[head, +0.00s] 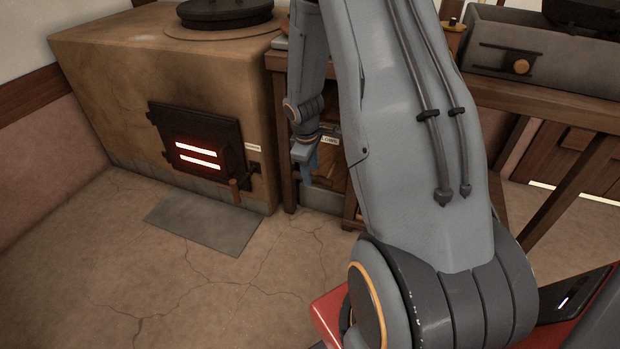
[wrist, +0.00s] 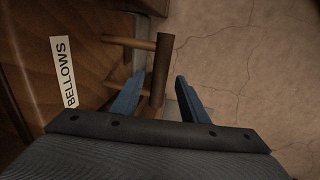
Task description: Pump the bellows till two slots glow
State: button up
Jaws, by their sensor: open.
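The stove door (head: 210,170) is dark metal, and two horizontal slots (head: 197,155) in it glow bright orange-white. In the wrist view a wooden panel (wrist: 95,25) bears a white label (wrist: 63,72) reading BELLOWS. A wooden bellows handle (wrist: 162,60) stands out from it on rods, as an upright bar. My gripper (wrist: 158,92) is open, with one blue finger on each side of the lower part of the handle; I cannot tell whether either touches it. In the head view my gripper (head: 311,158) is low beside the stove, and the handle is hidden there.
The pale stove body (head: 100,90) stands at the left, with a grey plate (head: 205,222) on the cracked floor before it. A wooden bench (head: 540,103) runs to the right, bearing a grey box (head: 490,60). The front-left floor is clear.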

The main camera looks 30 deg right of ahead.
notch_tip(320, 180, down, 2)
jog(key=shift+w+d+f+b, duration=0.1)
jog(key=shift+d+b, duration=0.05)
jog(key=shift+b, duration=0.25)
grip_shut()
jog(key=shift+w, duration=0.1)
